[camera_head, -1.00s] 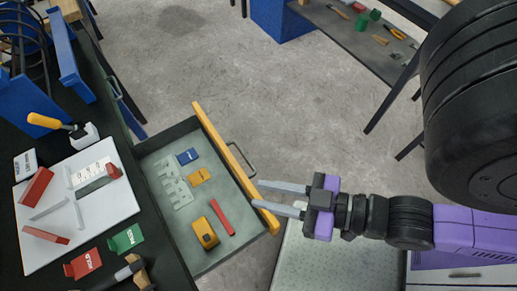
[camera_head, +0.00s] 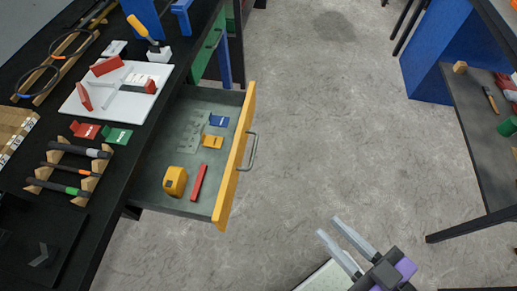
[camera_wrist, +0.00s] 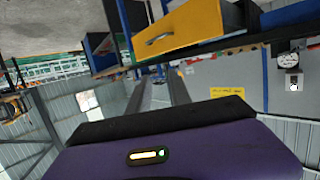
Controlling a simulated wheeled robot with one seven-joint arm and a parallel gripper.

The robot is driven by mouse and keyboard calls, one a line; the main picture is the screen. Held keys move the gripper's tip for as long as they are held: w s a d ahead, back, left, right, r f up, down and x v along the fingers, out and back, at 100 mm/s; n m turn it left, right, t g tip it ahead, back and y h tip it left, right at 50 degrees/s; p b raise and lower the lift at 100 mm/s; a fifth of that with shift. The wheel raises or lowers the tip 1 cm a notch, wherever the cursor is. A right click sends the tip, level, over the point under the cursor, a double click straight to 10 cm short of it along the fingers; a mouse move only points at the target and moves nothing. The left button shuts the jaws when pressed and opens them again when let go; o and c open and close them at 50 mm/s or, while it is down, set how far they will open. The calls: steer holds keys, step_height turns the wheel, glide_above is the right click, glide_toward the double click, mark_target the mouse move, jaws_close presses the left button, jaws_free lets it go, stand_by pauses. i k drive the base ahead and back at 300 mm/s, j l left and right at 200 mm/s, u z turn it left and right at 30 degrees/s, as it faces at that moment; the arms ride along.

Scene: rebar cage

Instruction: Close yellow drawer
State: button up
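The yellow drawer (camera_head: 236,158) is pulled out from under the black workbench. Its yellow front has a grey bar handle (camera_head: 249,152) facing right. Inside lie a yellow tape measure, a red bar, a blue item, an orange item and a grey plate. My gripper (camera_head: 344,236) is below and to the right of the drawer, apart from it, with its two fingers spread and nothing between them. In the wrist view the yellow drawer front (camera_wrist: 185,32) appears above the fingers (camera_wrist: 158,84), apart from them.
The black workbench (camera_head: 105,180) holds a white board (camera_head: 115,100), several tools on wooden racks and a red and a green block. A green drawer front (camera_head: 208,50) and blue leg stand behind the yellow drawer. Another bench (camera_head: 470,130) is at the right. Grey floor (camera_head: 320,130) between is clear.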

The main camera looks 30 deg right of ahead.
mark_target(213, 205)
steer(key=k+j+z, duration=0.15)
steer(key=j+z, duration=0.25)
steer(key=k+j+z, duration=0.15)
steer(key=z, duration=0.3)
steer(key=j, duration=0.1)
